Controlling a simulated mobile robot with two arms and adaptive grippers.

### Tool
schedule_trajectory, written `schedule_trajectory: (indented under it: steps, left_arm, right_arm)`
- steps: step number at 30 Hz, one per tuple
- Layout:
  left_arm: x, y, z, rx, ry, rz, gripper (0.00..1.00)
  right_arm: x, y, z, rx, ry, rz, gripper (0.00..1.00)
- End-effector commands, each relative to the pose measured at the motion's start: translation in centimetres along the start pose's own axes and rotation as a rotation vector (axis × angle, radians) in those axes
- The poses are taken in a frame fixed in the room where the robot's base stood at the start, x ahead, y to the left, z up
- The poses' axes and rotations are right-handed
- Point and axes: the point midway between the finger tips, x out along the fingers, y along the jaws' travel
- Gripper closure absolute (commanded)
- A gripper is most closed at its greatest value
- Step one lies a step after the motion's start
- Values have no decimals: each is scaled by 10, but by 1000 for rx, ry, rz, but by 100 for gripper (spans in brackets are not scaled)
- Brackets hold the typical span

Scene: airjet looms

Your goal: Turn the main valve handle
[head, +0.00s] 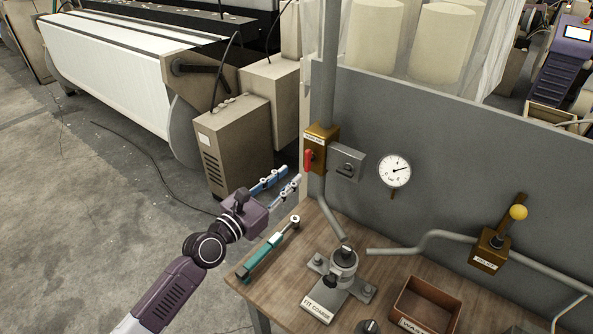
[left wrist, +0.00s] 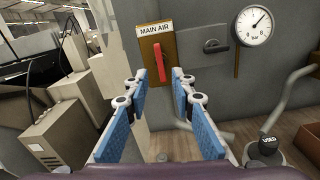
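The main valve is a brown box (head: 325,138) with a red handle (head: 308,159) on the grey panel above the bench. In the left wrist view its label reads MAIN AIR, and the red handle (left wrist: 159,62) stands roughly upright on its front. My left gripper (head: 291,177) is just in front of and slightly below the handle. Its blue-padded fingers are spread apart, with nothing between them. In the left wrist view the left gripper (left wrist: 157,82) points at the valve, and the handle shows beyond and between the fingertips, apparently untouched. My right gripper is not in view.
Beside the valve are a grey latch box (head: 346,161) and a pressure gauge (head: 394,170). The wooden bench (head: 390,271) holds a green-handled tool (head: 266,249), a metal fixture (head: 341,276) and an open bin (head: 425,305). A yellow-knobbed lever (head: 517,212) stands right.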

Motion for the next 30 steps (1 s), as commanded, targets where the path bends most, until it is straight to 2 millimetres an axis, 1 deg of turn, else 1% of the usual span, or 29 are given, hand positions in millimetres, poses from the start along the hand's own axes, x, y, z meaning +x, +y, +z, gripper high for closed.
schedule_trajectory:
  steps: [3,15,17,28,29,30]
  left_arm:
    - [15,0,-1,2,-2,-1,77]
    - [63,-1,-2,4,0,-2,77]
    - [62,-1,0,3,2,-2,77]
    - [64,0,0,3,1,-1,77]
    - [64,0,0,3,1,-1,79]
    - [64,0,0,3,1,-1,83]
  right_arm:
    - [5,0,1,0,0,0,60]
    - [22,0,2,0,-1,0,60]
    - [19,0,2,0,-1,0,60]
    - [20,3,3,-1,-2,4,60]
    - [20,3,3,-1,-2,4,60]
    - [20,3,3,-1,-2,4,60]
